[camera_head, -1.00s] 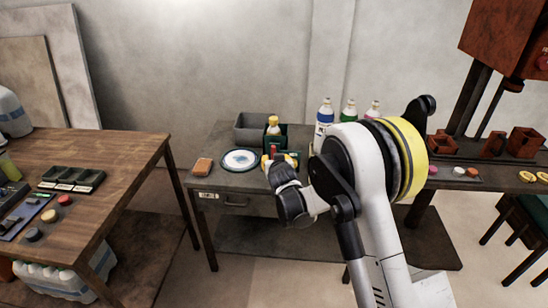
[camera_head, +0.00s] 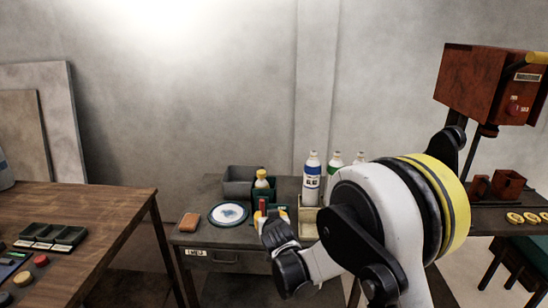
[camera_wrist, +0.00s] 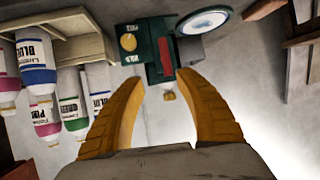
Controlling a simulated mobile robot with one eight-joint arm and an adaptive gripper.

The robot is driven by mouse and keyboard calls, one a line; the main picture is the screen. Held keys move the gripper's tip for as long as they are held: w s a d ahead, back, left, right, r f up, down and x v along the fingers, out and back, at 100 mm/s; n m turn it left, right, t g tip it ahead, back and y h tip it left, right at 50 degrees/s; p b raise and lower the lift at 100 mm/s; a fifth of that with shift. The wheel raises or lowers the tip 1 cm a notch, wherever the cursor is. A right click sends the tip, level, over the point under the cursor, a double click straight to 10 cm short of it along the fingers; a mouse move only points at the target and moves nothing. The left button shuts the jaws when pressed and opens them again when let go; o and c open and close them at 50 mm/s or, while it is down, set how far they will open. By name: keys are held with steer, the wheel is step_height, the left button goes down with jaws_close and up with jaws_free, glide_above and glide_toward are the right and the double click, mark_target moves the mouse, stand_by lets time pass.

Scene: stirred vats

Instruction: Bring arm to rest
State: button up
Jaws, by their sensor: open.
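I see no contact between the fingers and these things. My bent arm hides the table's right part in the head view.
A wooden table (camera_head: 110,215) stands left. A red press (camera_head: 492,85) stands right. The upper wall area is clear.

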steer(key=s+d+r+m+g+h, duration=0.1)
steer(key=s+d+r+g+h, duration=0.15)
steer(key=s+d+r, duration=1.25)
steer(key=s+d+f+g, duration=0.1)
steer(key=s+d, duration=0.1)
steer(key=s, duration=0.6)
steer(key=s+d+f+g, duration=0.1)
steer(key=s+d+f, duration=0.1)
steer(key=s, duration=0.6)
steer(key=s+d+f+g, duration=0.1)
steer(key=s+d, duration=0.2)
steer(key=s, duration=0.5)
steer(key=shift+f+m, duration=0.3)
steer(key=shift+f, duration=0.05)
steer(key=shift+y, duration=0.25)
